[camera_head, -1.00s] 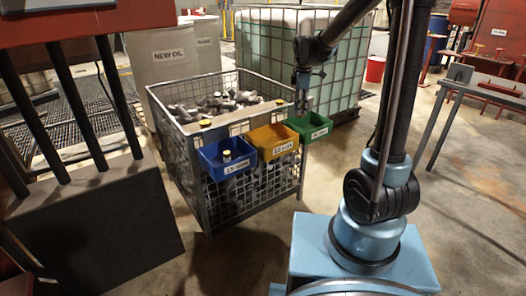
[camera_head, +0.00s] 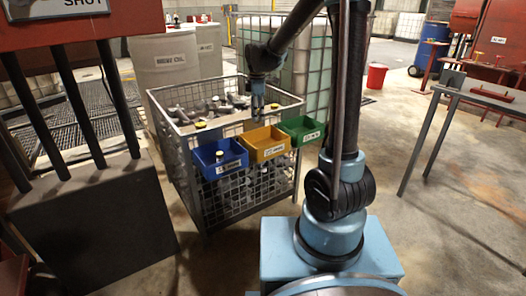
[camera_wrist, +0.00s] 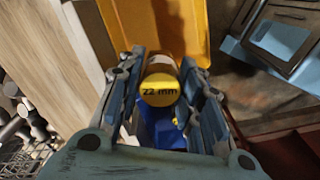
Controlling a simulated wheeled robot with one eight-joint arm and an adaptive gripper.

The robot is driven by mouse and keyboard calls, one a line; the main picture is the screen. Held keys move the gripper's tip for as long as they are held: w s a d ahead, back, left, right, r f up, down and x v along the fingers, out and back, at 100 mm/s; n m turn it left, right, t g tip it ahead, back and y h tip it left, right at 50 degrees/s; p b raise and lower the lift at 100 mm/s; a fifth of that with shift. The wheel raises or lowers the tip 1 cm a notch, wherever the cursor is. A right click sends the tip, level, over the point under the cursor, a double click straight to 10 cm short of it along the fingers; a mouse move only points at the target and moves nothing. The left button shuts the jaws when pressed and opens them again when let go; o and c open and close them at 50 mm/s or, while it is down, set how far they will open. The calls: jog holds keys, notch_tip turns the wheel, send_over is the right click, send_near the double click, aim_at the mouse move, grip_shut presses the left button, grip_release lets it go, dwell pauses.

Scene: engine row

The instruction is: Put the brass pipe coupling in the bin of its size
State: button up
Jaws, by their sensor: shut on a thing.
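My gripper (camera_head: 258,110) is above the back part of the yellow bin (camera_head: 263,143), at the rim of the wire crate. In the wrist view my gripper (camera_wrist: 164,65) is shut on the brass pipe coupling (camera_wrist: 160,90), whose yellow end face reads "22 mm". The yellow bin also shows beyond it in the wrist view (camera_wrist: 190,15). The blue bin (camera_head: 207,165) hangs left of the yellow bin, and the green bin (camera_head: 308,138) hangs right of it. The bin labels are too small to read surely.
A yellow-topped piece (camera_head: 219,155) stands in the blue bin, and another (camera_head: 200,125) is on the wooden board behind it. Metal parts (camera_head: 215,103) lie in the wire crate (camera_head: 190,185). A steel bench (camera_head: 490,93) stands right; floor between is clear.

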jog(key=f+n, duration=0.1)
jog(key=f, duration=0.3)
jog(key=f+n, duration=0.1)
jog(key=f, duration=0.4)
jog(key=shift+s+a, duration=0.2)
jog(key=shift+f, duration=2.75)
jog(key=o, duration=1.2)
